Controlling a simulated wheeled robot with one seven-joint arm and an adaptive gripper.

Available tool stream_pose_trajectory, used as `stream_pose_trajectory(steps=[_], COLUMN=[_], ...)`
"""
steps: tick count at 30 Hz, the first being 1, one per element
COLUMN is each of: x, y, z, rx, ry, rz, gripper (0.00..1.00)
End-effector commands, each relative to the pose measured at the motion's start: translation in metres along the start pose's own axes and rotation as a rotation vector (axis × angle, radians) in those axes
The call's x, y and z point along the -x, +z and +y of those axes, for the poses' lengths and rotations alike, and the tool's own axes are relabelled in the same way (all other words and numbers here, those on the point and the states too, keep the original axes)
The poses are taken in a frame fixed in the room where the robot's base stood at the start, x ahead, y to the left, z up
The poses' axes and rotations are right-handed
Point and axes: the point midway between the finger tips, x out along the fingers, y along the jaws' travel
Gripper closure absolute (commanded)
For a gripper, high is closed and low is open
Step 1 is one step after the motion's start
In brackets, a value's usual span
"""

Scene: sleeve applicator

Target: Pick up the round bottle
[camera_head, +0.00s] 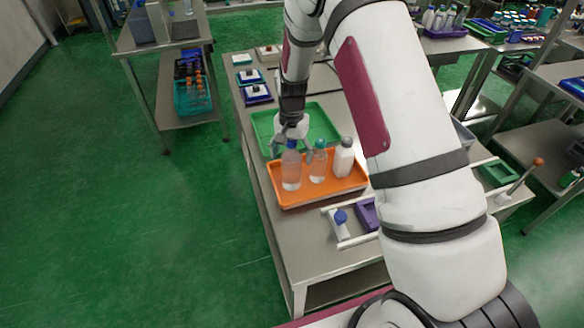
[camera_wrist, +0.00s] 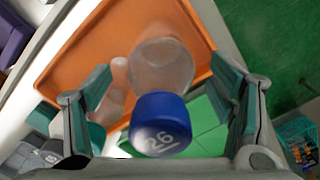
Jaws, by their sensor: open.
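Three bottles stand upright in an orange tray (camera_head: 316,201). The left one is a clear round bottle (camera_head: 291,172) with a blue cap. The middle one is a clear bottle (camera_head: 318,166) with a teal cap, and the right one is a white bottle (camera_head: 344,160). My gripper (camera_head: 290,146) is open at the top of the blue-capped bottle. In the wrist view, the blue cap (camera_wrist: 160,125), marked 26, and the round clear body (camera_wrist: 162,66) lie between my open fingers (camera_wrist: 163,88). I see gaps on both sides.
A green tray (camera_head: 262,122) lies behind the orange tray. A rack with a blue-capped white bottle (camera_head: 339,225) and a purple block (camera_head: 366,214) is in front. My arm hides part of the table's right side.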

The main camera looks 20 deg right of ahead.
Motion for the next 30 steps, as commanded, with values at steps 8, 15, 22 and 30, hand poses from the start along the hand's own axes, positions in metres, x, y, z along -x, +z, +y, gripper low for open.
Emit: stream_pose_trajectory(steps=[8, 15, 22, 30], x=[0.000, 0.001, 0.002, 0.030], y=[0.000, 0.000, -0.001, -0.002], z=[0.000, 0.000, -0.001, -0.002], rx=[0.000, 0.000, 0.000, 0.001], ry=[0.000, -0.001, -0.002, -0.005], rz=[0.000, 0.000, 0.002, 0.006], gripper=[0.51, 1.00, 1.00, 1.00])
